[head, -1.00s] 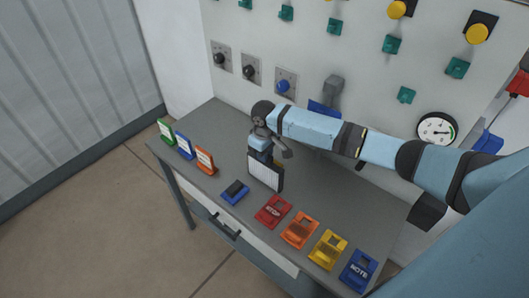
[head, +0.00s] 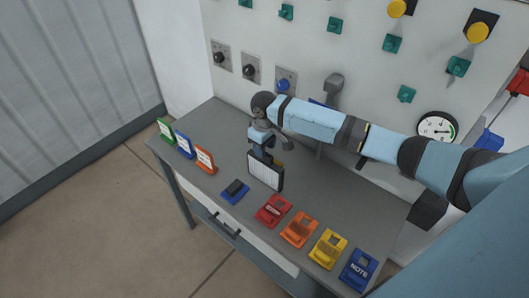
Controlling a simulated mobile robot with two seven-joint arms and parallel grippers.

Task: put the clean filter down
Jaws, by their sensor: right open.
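The clean filter, a white pleated panel in a dark frame (head: 265,174), stands upright on the grey workbench (head: 215,125) near its middle. My right gripper (head: 264,156) points down at the filter's top edge from above and behind. It is open. Its fingertips are partly hidden behind the filter, so I cannot tell whether they touch it. My left gripper is not in view.
Green, blue and orange cards (head: 185,145) stand at the bench's left end. A small blue block (head: 235,191) and red, orange, yellow and blue tags (head: 299,230) lie along the front. A panel with knobs (head: 283,86) and a gauge (head: 437,128) rises behind.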

